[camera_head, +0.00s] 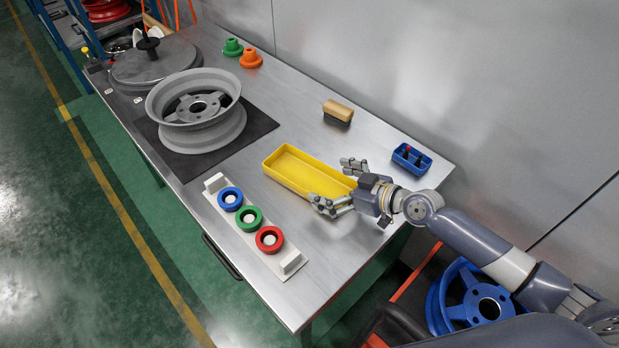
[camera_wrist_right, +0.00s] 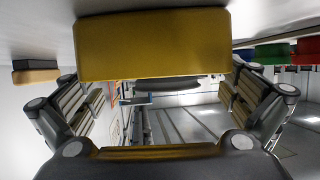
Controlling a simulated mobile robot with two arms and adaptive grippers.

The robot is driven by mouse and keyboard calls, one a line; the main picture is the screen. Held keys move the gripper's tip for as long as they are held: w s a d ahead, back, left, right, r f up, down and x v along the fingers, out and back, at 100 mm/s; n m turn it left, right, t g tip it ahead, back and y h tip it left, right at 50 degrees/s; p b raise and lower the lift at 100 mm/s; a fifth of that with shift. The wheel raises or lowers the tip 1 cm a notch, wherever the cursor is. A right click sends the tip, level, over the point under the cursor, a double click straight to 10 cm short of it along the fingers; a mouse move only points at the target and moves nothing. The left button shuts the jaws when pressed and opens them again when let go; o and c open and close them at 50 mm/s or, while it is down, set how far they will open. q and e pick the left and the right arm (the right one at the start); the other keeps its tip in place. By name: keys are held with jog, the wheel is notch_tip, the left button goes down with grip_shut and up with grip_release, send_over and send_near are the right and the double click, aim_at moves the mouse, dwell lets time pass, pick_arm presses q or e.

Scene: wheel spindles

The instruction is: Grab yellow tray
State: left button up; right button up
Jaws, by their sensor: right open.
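The yellow tray (camera_head: 283,178) is a long, empty, open box lying on the metal table. My right gripper (camera_head: 338,186) is open at the tray's near right end, with one finger on each side of it. I cannot tell whether the fingers touch the tray. In the right wrist view the tray's yellow end (camera_wrist_right: 152,45) fills the upper middle, and the open fingers (camera_wrist_right: 163,95) stand to its left and right. My left gripper is not in view.
A white holder with blue, green and red rings (camera_head: 249,217) lies left of the tray. A grey wheel (camera_head: 197,110) sits on a dark mat behind. A brush (camera_head: 338,112) and a small blue box (camera_head: 411,159) lie near the wall side.

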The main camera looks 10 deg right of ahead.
aim_at(316, 186)
jog(key=x, duration=0.1)
jog(key=p+x, duration=0.1)
jog(key=x, duration=0.1)
jog(key=shift+w+a+r, duration=0.2)
jog(key=shift+w+r, duration=0.1)
jog(key=shift+w, duration=0.05)
jog(key=shift+w+a+f, duration=0.25)
jog(key=shift+w+a, duration=0.05)
jog(key=shift+w, duration=0.05)
jog(key=shift+s, duration=0.1)
jog(key=c, duration=1)
